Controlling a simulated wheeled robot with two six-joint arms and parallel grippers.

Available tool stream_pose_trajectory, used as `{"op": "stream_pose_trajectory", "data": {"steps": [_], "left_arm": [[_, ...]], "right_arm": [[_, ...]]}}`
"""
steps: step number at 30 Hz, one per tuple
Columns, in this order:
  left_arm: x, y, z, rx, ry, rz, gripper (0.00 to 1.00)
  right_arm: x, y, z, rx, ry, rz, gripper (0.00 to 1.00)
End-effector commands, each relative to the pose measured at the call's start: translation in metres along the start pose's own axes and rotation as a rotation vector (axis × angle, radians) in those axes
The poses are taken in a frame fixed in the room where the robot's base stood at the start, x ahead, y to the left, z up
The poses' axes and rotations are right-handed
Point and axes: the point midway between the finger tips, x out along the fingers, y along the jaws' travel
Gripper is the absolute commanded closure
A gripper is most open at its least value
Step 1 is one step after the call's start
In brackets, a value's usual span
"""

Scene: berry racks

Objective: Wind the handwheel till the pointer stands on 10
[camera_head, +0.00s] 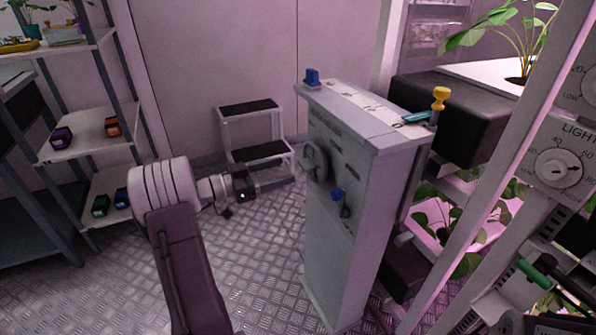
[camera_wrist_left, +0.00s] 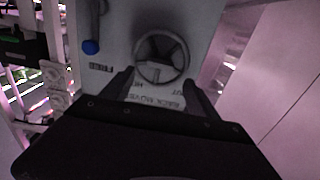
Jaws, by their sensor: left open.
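The grey handwheel (camera_head: 316,158) is on the front face of a grey pedestal (camera_head: 345,215). In the left wrist view the spoked wheel (camera_wrist_left: 161,58) shows nearly face-on. My left gripper (camera_head: 290,175) is open just in front of the wheel. In the wrist view its two dark fingers (camera_wrist_left: 159,80) lie on either side of the wheel's lower part, with no clear grip on the rim. A pale scale strip (camera_head: 352,101) runs along the pedestal top, with a teal piece (camera_head: 416,117) at its right end that may be the pointer. The scale figures are too small to read.
A blue knob (camera_head: 337,195) is on the face near the wheel. A step stool (camera_head: 255,152) stands behind my gripper. Shelves (camera_head: 95,140) are left, a plant rack right.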

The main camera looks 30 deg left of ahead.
Motion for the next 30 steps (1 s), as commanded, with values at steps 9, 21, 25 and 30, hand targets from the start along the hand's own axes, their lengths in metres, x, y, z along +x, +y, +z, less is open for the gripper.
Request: {"op": "stream_pose_trajectory", "data": {"steps": [9, 21, 25, 30], "left_arm": [[0.054, 0.001, 0.002, -0.001, -0.002, 0.003, 0.31], [0.059, 0.001, 0.001, -0.002, -0.002, 0.001, 0.56], [0.059, 0.001, 0.001, -0.002, -0.002, 0.001, 0.92], [0.059, 0.001, 0.002, -0.009, -0.003, 0.001, 0.93]], "right_arm": [[0.011, 0.0, 0.001, 0.0, 0.0, 0.0, 1.0], [0.011, 0.0, 0.001, 0.0, 0.0, 0.0, 1.0], [0.011, 0.0, 0.001, 0.0, 0.0, 0.0, 1.0], [0.012, 0.0, 0.001, 0.0, -0.001, 0.0, 1.0]]}}
